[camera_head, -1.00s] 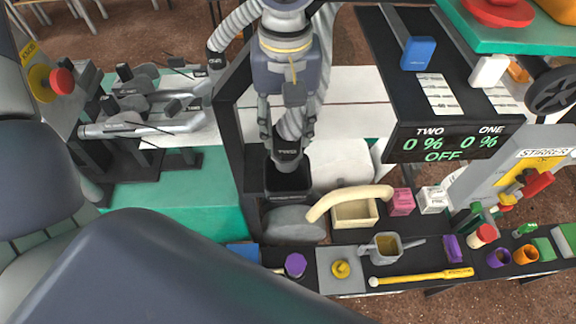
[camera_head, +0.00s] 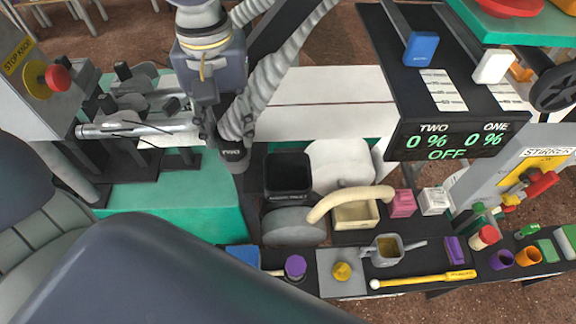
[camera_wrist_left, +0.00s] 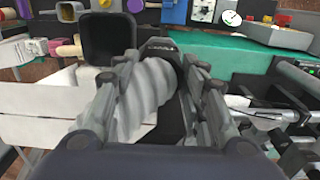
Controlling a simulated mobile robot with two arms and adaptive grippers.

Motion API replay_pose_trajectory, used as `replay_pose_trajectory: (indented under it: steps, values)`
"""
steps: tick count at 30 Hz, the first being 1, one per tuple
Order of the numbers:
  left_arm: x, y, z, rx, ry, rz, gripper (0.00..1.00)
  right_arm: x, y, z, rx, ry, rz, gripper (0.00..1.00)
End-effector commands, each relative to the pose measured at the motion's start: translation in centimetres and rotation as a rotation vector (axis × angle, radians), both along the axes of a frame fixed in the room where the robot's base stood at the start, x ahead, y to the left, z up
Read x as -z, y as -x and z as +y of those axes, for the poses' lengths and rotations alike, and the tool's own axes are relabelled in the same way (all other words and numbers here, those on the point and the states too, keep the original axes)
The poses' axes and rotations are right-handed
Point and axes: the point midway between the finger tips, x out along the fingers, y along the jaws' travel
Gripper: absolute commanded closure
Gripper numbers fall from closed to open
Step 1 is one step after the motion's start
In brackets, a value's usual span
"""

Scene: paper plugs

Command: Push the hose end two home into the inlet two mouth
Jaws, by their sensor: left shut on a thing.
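The hose end two is a dark cuff marked TWO (camera_head: 232,157) on a grey ribbed hose (camera_head: 275,72). My left gripper (camera_head: 221,128) is shut on the hose just above the cuff, which points down. In the wrist view the hose (camera_wrist_left: 148,88) lies between the fingers (camera_wrist_left: 160,65), with the cuff (camera_wrist_left: 160,47) beyond them. A square black open mouth (camera_head: 288,192), which appears to be the inlet, stands right of the cuff; no label on it is readable. It also shows in the wrist view (camera_wrist_left: 88,52). The cuff is apart from it. My right gripper is out of view.
A display panel (camera_head: 455,141) reads TWO 0 %, ONE 0 % and OFF. Metal tube fittings (camera_head: 140,128) are left of the gripper. A beige curved tube (camera_head: 350,199) and grey round body (camera_head: 293,226) sit near the mouth. The green surface (camera_head: 165,205) has bare room.

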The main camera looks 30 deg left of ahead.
Motion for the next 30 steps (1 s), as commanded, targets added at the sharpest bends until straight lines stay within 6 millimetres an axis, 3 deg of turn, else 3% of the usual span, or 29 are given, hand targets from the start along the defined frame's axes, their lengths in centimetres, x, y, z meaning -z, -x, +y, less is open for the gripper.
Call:
replay_pose_trajectory:
  steps: [18, 30]
  values:
    - [-0.1, 2.9, 5.2, 0.000, 0.005, -0.004, 0.92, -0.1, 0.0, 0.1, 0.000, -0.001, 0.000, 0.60]
    - [0.0, 3.7, 6.7, 0.001, 0.001, 0.000, 0.92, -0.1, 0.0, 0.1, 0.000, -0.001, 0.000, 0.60]
